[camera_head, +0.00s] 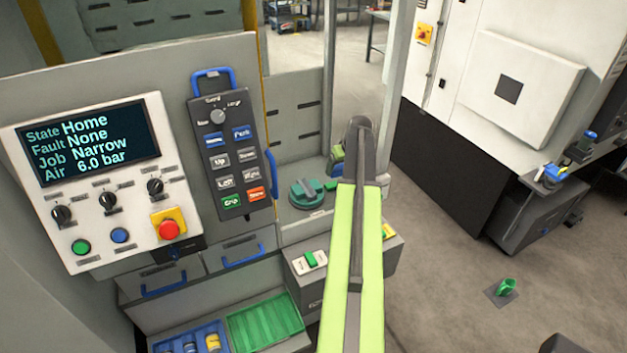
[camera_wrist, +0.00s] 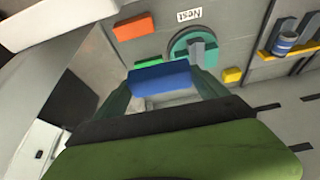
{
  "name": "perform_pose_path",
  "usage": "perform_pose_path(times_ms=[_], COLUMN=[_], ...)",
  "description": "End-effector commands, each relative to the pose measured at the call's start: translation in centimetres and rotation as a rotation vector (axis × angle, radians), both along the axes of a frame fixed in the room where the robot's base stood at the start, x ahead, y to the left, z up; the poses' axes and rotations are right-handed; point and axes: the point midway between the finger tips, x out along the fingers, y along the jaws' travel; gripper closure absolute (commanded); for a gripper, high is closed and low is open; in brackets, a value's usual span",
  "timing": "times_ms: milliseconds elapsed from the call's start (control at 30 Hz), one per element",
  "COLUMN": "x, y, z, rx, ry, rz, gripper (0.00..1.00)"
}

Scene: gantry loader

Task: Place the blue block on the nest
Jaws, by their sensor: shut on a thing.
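The blue block (camera_wrist: 160,78) is held between the two teal fingers of my gripper (camera_wrist: 161,86) in the wrist view. The nest (camera_wrist: 183,45) is a round grey-green fixture with raised teal parts, beside a label reading "Nest". In the wrist view the block appears just below the nest and overlaps its lower edge; I cannot tell the gap between them. In the head view the nest (camera_head: 303,194) is on the grey bench, left of my green arm. My arm hides most of the gripper there, and the block is not clearly visible.
A blue-and-white can (camera_wrist: 285,42) sits in a yellow-edged rack at right. A control panel (camera_head: 90,178) and hanging pendant (camera_head: 231,150) stand left of the nest.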

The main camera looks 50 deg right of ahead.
Motion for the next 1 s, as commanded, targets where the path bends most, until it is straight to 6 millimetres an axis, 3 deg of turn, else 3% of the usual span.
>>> perform_pose_path(times_ms=[100, 433, 533, 800, 1000], x=[1.5, 1.9, 2.8, 9.1, 12.3], y=[0.7, 1.0, 1.3, 3.7, 5.0], z=[0.0, 0.0, -0.8, -5.4, -7.1], rx=[0.001, 0.000, 0.000, 0.000, 0.000], ry=[0.000, 0.000, 0.000, -0.001, -0.001], rz=[0.024, 0.030, 0.033, 0.034, 0.031], gripper=[0.66, 0.66, 0.66, 0.66, 0.66])
